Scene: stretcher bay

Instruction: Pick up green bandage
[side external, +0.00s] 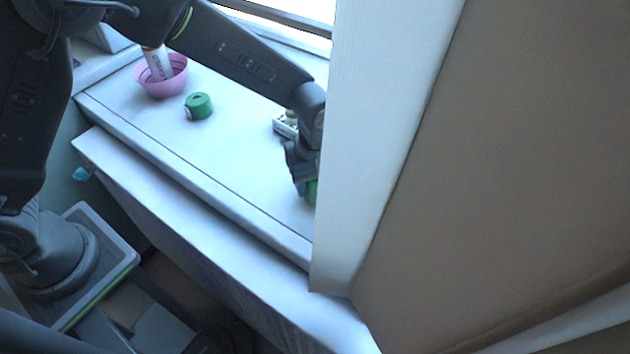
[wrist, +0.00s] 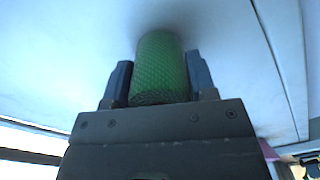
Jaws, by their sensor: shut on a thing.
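A green bandage roll (wrist: 160,68) with a mesh-like surface sits between the two fingers of my gripper (wrist: 158,75) in the wrist view. The fingers are shut on its two sides. In the side view my gripper (side external: 305,188) is low over the white stretcher top, beside the edge of a large panel. A green part of the held bandage (side external: 311,191) shows at its fingers, and the rest is hidden. I cannot tell whether the bandage touches the surface. A second green roll (side external: 199,106) stands farther left on the surface, apart from my gripper.
A pink bowl (side external: 164,84) at the back left holds a white and orange tube (side external: 158,64). A small white box (side external: 286,125) lies just behind my gripper. A tall pale panel (side external: 385,130) blocks the right side. The white surface (side external: 240,165) between is clear.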

